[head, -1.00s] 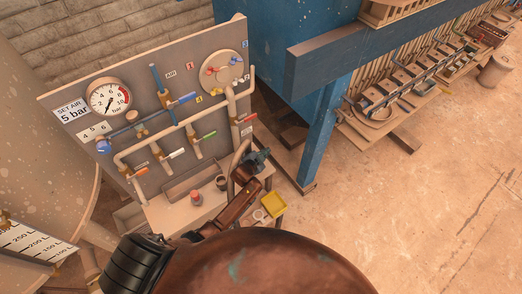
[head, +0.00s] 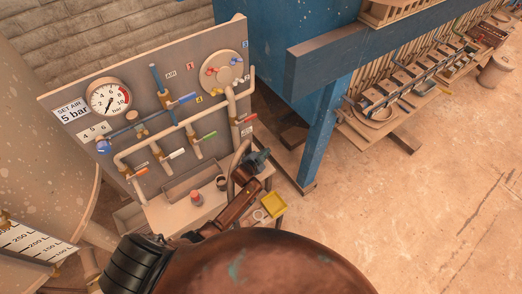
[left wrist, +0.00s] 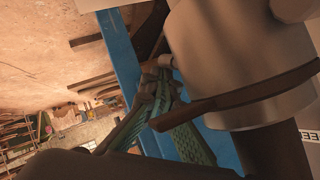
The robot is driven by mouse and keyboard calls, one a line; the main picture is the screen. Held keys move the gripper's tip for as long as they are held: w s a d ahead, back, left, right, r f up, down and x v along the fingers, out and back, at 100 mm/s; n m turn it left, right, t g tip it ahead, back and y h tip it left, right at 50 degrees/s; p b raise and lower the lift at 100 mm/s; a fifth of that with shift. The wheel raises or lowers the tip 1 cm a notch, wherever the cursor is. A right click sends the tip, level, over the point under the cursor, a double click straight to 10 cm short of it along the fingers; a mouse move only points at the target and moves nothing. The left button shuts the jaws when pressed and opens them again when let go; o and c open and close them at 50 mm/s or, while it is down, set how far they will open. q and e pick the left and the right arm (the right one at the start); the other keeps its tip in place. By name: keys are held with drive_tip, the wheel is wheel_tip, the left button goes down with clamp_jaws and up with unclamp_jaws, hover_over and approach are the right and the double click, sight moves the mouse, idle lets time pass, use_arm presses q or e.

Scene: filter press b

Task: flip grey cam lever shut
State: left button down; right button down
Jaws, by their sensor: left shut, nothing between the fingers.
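My left gripper (head: 256,163) is at the right end of the bench under the gauge panel, beside a curved grey pipe or hose (head: 240,163). In the left wrist view its greenish fingers (left wrist: 160,88) are together, with nothing seen between them. A long dark bar (left wrist: 245,95), which looks like the cam lever, crosses in front of a thick pale cylinder (left wrist: 225,55). The bar's near end is close beside the fingers; I cannot tell whether they touch. The lever cannot be made out in the head view. My right gripper is not in view.
The panel (head: 185,90) carries a pressure gauge (head: 109,99), pipes and several coloured valve handles. A blue post (head: 322,135) stands to the right. Open floor lies beyond.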

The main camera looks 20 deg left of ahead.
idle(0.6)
use_arm(q)
drive_tip(key=shift+s+a+r+p, duration=0.3)
drive_tip(key=shift+s+a+p, duration=0.1)
drive_tip(key=shift+s+p, duration=0.3)
drive_tip(key=shift+d, duration=0.1)
drive_tip(key=s+d+r+p, duration=0.1)
drive_tip(key=s+r, duration=0.1)
drive_tip(key=r, duration=0.3)
drive_tip(key=s+d+r+p, duration=0.1)
drive_tip(key=s+d+r, duration=0.1)
drive_tip(key=r, duration=0.4)
drive_tip(key=shift+s+d+r, duration=0.15)
drive_tip(key=shift+s+d, duration=0.1)
drive_tip(key=shift+s, duration=0.5)
drive_tip(key=shift+d, duration=0.15)
